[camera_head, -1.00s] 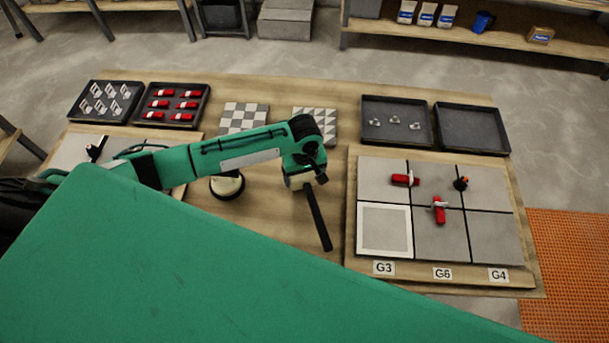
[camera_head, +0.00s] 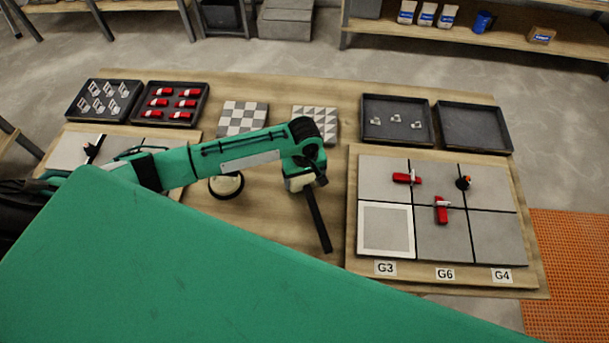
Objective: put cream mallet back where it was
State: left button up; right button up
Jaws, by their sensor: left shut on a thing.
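The cream mallet shows mainly as a dark handle (camera_head: 319,222) slanting down and right over the wooden table (camera_head: 280,235). A pale part at its upper end, probably the head, is mostly hidden under my wrist. My left gripper (camera_head: 305,185) is at this upper end and shut on the mallet. Its fingertips are largely hidden, so the exact grip and any gap to the table cannot be told. My right gripper is not in view.
A round cream-and-black thing (camera_head: 226,187) sits left of the mallet, partly behind my arm. A tile panel (camera_head: 385,230) with red clamps lies right. Patterned tiles (camera_head: 315,122) and trays (camera_head: 473,128) stand behind. Bare table surrounds the handle.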

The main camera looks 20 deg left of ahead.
pick_arm(q)
jog(key=shift+f, duration=0.25)
jog(key=o, duration=1.2)
jog(key=shift+o, duration=0.2)
notch_tip(320, 180, up, 14)
jog(key=b, duration=0.1)
jog(key=shift+b, duration=0.35)
jog(key=shift+f, duration=0.1)
